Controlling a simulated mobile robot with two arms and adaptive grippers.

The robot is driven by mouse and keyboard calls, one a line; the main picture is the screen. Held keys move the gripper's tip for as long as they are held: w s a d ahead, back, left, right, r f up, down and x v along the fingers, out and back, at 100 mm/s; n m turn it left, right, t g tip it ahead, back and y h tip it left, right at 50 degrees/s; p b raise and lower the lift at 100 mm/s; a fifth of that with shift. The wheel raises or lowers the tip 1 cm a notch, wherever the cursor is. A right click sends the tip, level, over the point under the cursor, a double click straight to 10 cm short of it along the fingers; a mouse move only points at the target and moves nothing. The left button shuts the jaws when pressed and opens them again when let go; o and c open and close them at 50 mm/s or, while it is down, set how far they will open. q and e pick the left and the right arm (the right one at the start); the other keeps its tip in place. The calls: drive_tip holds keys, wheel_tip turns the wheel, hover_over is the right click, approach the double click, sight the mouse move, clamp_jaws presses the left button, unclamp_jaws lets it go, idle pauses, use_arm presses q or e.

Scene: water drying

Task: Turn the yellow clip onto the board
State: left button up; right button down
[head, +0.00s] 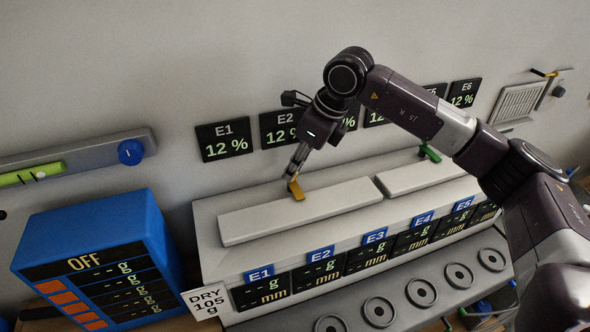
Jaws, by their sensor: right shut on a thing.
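The yellow clip (297,190) is a small flat piece near the back edge of the left pale board (250,222), which lies on top of a long grey bench unit. My right gripper (293,174) reaches down from above and is shut on the yellow clip at its upper end. The clip's lower end overlaps the board in the head view; whether it presses on the board I cannot tell. My left gripper is not in view.
A second pale board (420,174) lies to the right, with a green clip (430,153) at its back edge. A blue box (95,250) marked OFF stands at the left. Display panels (225,140) line the wall behind. Round holders (421,292) line the front.

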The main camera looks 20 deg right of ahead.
drive_tip(key=c, duration=1.7)
unclamp_jaws()
drive_tip(key=v, duration=1.2)
drive_tip(key=shift+a+r, duration=0.1)
